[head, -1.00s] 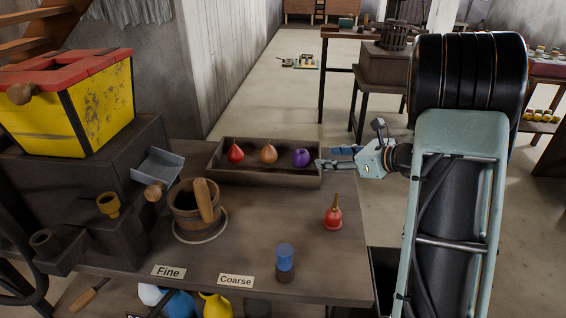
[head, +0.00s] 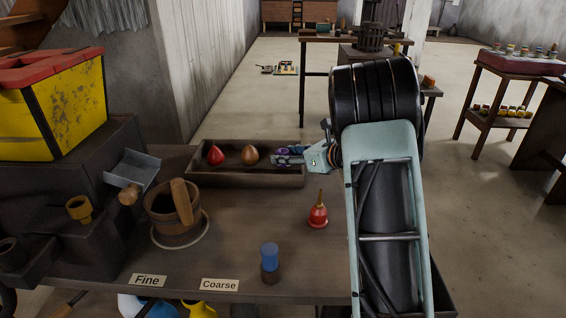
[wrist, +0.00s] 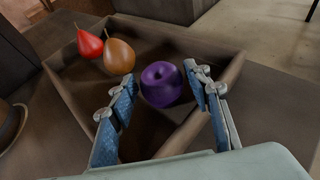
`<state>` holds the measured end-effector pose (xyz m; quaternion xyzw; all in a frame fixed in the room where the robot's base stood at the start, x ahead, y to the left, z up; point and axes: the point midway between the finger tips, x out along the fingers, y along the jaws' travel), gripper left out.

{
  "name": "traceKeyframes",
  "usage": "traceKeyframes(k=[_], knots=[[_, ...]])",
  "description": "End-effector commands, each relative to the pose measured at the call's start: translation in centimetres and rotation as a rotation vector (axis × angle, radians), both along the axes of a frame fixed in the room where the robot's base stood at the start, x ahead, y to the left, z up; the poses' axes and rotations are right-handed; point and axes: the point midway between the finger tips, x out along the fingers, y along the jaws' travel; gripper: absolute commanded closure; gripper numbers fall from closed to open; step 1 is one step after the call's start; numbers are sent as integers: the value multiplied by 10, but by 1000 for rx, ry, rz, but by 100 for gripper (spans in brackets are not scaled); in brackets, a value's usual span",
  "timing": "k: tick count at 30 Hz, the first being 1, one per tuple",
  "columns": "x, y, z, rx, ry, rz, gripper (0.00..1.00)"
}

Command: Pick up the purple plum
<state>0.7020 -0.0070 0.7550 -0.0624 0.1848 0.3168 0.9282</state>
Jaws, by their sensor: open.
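The purple plum (wrist: 161,84) lies in the right part of a shallow wooden tray. My gripper (wrist: 163,92) reaches over the tray's near wall. In the head view my gripper (head: 282,156) is at the tray's right end and hides most of the plum (head: 282,160). The tray (head: 235,180) also holds a red pear-shaped fruit (head: 215,156) and an orange-brown one (head: 250,156) to the left.
A wooden bucket (head: 165,212) with a paddle stands left on the table. A red bell-like object (head: 318,214) and a blue-topped cylinder (head: 269,258) stand nearer. Labels "Fine" (head: 147,281) and "Coarse" (head: 220,285) lie at the front edge. The table's middle is clear.

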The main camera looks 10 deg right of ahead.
Motion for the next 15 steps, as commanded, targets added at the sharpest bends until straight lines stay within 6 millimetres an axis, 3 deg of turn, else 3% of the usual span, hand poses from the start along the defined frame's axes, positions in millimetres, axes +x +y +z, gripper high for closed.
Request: traceKeyframes(k=[7, 15], knots=[[1, 1, 0, 0, 0, -1, 55], [1, 1, 0, -1, -1, 0, 85]])
